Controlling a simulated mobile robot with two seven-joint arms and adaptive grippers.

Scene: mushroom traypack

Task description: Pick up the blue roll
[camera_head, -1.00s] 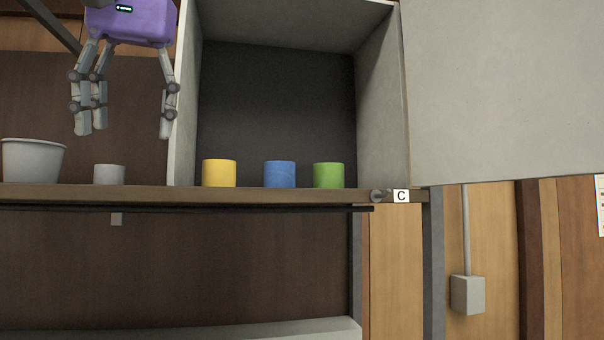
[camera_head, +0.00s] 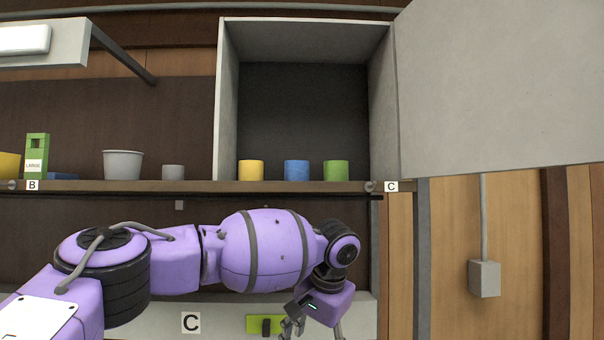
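The blue roll (camera_head: 297,171) stands upright on the shelf inside an open grey cabinet. It is between a yellow roll (camera_head: 251,170) on the left and a green roll (camera_head: 336,171) on the right, with small gaps. My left arm comes in from the left, below the shelf. My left gripper (camera_head: 313,331) points down at the bottom edge, well below the rolls. Its fingers look spread apart, with nothing seen between them; the fingertips are cut off. My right gripper is not in view.
The grey cabinet (camera_head: 228,110) has its large door (camera_head: 500,90) swung open to the right. A white bucket (camera_head: 123,165) and a small grey cup (camera_head: 173,172) stand left of it on the shelf (camera_head: 200,187). A green object (camera_head: 253,324) lies low, beside my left gripper.

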